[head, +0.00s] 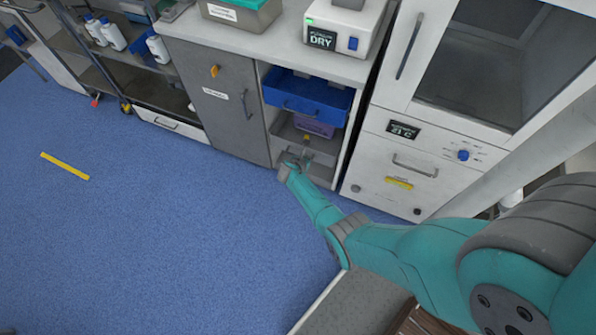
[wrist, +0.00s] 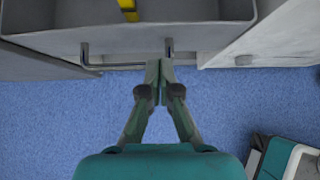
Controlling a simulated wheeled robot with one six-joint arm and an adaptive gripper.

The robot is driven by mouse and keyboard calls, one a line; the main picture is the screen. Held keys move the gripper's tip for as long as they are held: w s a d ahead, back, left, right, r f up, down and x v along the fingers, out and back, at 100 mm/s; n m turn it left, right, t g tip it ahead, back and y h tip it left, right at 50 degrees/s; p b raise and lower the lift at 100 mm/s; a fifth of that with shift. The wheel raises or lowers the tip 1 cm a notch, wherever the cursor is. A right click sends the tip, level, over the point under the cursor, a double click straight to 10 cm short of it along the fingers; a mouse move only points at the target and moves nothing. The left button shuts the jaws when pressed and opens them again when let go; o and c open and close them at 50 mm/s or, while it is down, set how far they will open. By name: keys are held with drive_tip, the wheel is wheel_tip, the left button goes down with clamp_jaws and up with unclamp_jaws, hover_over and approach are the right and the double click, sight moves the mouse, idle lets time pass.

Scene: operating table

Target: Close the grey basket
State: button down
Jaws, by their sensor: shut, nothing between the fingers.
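The grey basket (head: 324,167) sits low in the open cabinet bay, under a blue basket, and appears pulled partly out. In the wrist view its front wall (wrist: 110,37) spans the top, with a bar handle (wrist: 125,68) along it. My gripper (head: 294,158) is at the front of this basket, partly covering it. In the wrist view the fingers of my gripper (wrist: 158,68) are together and empty, with the tips by the right end of the handle. I cannot tell whether they touch it.
The blue basket (head: 305,98) is above, and a purple box (head: 314,126) shows below it. A closed grey cabinet door (head: 215,95) is on the left and a white cabinet (head: 385,175) on the right.

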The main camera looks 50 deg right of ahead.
drive_tip(key=v, duration=0.9)
drive_tip(key=shift+a+r, duration=0.2)
drive_tip(key=shift+r, duration=0.05)
drive_tip(key=shift+s, duration=0.1)
drive_tip(key=s+a+f+m+t+y, duration=0.2)
drive_tip(key=s+a+m+t+y, duration=0.15)
drive_tip(key=s+a, duration=0.7)
drive_tip(key=s+a+r+m+t+y, duration=0.25)
drive_tip(key=s+a+r+m, duration=0.45)
drive_tip(key=s, duration=0.4)
drive_tip(key=s+a+r+m+t, duration=0.2)
drive_tip(key=s+r+m, duration=0.1)
drive_tip(key=r, duration=0.7)
drive_tip(key=s+a+r+m+t+y, duration=0.1)
drive_tip(key=s+r+m, duration=0.3)
drive_tip(key=r, duration=0.6)
drive_tip(key=s+a+r+m+t+y, duration=0.1)
drive_tip(key=s+a+r+m, duration=0.3)
drive_tip(key=r, duration=0.7)
drive_tip(key=s+t, duration=0.1)
drive_tip(key=s, duration=0.1)
drive_tip(key=shift+s+t, duration=0.3)
drive_tip(key=shift+t, duration=0.1)
drive_tip(key=shift+m, duration=0.25)
